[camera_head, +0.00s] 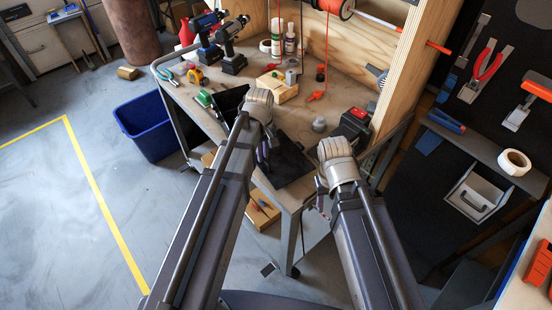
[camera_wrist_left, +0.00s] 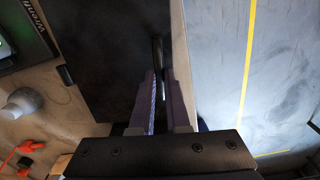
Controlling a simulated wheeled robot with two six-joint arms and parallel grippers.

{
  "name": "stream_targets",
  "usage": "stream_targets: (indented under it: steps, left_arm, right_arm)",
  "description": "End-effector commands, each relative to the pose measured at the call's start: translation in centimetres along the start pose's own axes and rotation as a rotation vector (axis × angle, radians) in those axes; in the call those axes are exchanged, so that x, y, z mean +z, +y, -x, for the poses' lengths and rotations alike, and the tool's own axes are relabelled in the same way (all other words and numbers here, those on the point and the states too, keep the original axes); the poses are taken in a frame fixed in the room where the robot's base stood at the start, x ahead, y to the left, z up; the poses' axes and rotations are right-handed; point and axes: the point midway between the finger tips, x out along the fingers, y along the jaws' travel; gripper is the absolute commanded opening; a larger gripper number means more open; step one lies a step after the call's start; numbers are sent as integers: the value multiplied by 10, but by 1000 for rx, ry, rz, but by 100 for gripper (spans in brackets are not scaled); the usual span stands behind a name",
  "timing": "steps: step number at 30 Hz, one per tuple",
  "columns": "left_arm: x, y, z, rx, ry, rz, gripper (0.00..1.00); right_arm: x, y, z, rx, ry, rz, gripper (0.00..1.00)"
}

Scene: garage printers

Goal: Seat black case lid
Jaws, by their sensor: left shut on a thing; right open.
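A flat black panel (camera_head: 288,164), which looks like the case lid, lies over the front corner of the bench. It fills the upper middle of the left wrist view (camera_wrist_left: 105,45). My left gripper (camera_head: 263,160) is at its edge. In the left wrist view the fingers (camera_wrist_left: 164,90) are closed around a thin dark part at the panel's edge. Another black piece (camera_head: 230,98) shows behind my left arm, partly hidden; I cannot tell whether it is the case. My right gripper (camera_head: 320,198) is open and empty, in front of the bench, right of the panel.
The bench (camera_head: 296,118) holds a wooden block (camera_head: 277,88), a grey knob (camera_head: 319,124), a black-and-red battery unit (camera_head: 354,124) and drills (camera_head: 231,45). A blue bin (camera_head: 149,127) stands on the floor to the left.

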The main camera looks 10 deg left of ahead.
Motion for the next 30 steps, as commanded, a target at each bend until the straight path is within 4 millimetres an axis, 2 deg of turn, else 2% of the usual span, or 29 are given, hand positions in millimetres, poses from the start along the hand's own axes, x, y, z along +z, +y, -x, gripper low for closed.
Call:
stream_targets:
  steps: [1, 17, 30]
  left_arm:
    - [0, 0, 6, 0, 0, 0, 0]
    - [0, 0, 36, 0, 0, 0, 0]
    - [0, 0, 37, 0, 0, 0, 0]
  right_arm:
    - [0, 1, 6, 0, 0, 0, 50]
    - [2, 3, 36, 0, 0, 0, 50]
    - [2, 4, 36, 0, 0, 0, 50]
